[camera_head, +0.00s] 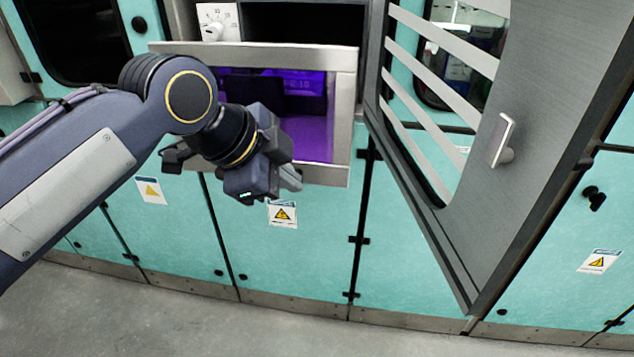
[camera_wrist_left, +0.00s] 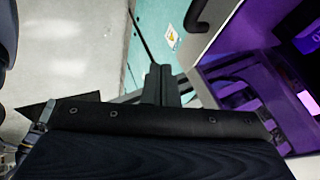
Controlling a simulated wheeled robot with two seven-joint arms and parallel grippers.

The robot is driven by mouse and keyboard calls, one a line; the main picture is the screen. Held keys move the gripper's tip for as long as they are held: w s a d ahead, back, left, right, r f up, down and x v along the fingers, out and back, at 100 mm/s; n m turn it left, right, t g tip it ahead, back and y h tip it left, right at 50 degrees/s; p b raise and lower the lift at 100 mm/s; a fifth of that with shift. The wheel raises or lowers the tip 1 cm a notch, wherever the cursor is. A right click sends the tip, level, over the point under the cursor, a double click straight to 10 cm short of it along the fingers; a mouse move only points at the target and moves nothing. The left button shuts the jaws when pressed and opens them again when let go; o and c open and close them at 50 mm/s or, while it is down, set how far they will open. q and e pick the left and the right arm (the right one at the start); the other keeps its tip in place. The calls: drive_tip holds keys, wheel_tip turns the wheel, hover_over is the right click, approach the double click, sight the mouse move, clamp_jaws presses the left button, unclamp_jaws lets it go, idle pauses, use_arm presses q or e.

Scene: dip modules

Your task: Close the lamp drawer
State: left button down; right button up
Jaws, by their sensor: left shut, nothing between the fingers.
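The lamp drawer (camera_head: 345,120) is a pale metal frame with a purple-lit inside, set in the teal cabinet wall in the head view. It seems to stand out from the wall, but how far I cannot tell. My left gripper (camera_head: 289,178) is shut and empty in front of the drawer's lower part, and my wrist hides much of its lower left. In the left wrist view the gripper's fingers (camera_wrist_left: 163,86) show beside the drawer's pale edge (camera_wrist_left: 212,45), with the purple inside to the right. I cannot tell whether they touch. My right gripper is not in view.
A grey striped door (camera_head: 500,210) with a handle (camera_head: 502,140) stands open right of the drawer. A white dial panel (camera_head: 217,22) is above it. Teal cabinet fronts (camera_head: 300,255) run below, with bare grey floor (camera_head: 200,325) in front.

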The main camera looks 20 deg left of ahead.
sight(316, 178)
use_arm(q)
drive_tip(key=w+f, duration=0.1)
drive_tip(key=w, duration=0.1)
drive_tip(key=w+f, duration=0.2)
drive_tip(key=w+d+f+p, duration=0.1)
drive_tip(key=w+f, duration=0.1)
drive_tip(key=shift+w+d+f, duration=0.1)
drive_tip(key=shift+w+f, duration=0.15)
drive_tip(key=shift+w, duration=0.6)
drive_tip(key=shift+w+a, duration=0.15)
drive_tip(key=shift+a, duration=0.05)
